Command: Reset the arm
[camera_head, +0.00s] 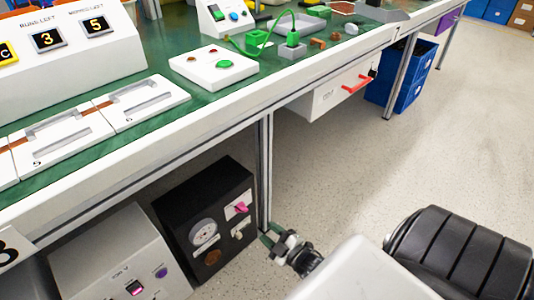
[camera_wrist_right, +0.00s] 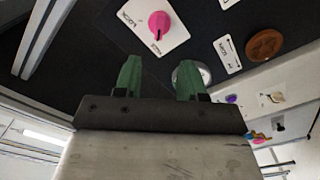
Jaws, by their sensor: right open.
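A black box (camera_head: 180,205) stands on the floor under the workbench. Its front carries a pink rotary knob (camera_head: 241,208) on a white plate, a round gauge (camera_head: 203,232), a second small plate with a grey control and a brown round knob (camera_head: 212,257). My right gripper (camera_head: 270,238) is open and empty, to the right of the box front. In the right wrist view, its two green fingers (camera_wrist_right: 159,78) are apart, and the pink knob (camera_wrist_right: 159,24) is beyond them, not between them. The brown knob (camera_wrist_right: 264,45) is right of it. A silver round part (camera_wrist_right: 191,73) is partly hidden by one finger. My left gripper is out of view.
A bench leg (camera_head: 266,170) stands close behind the gripper, beside the black box. A white box (camera_head: 118,258) with a purple knob stands left of it. A drawer with a red handle (camera_head: 357,84) hangs under the bench. The floor (camera_head: 440,140) at right is clear.

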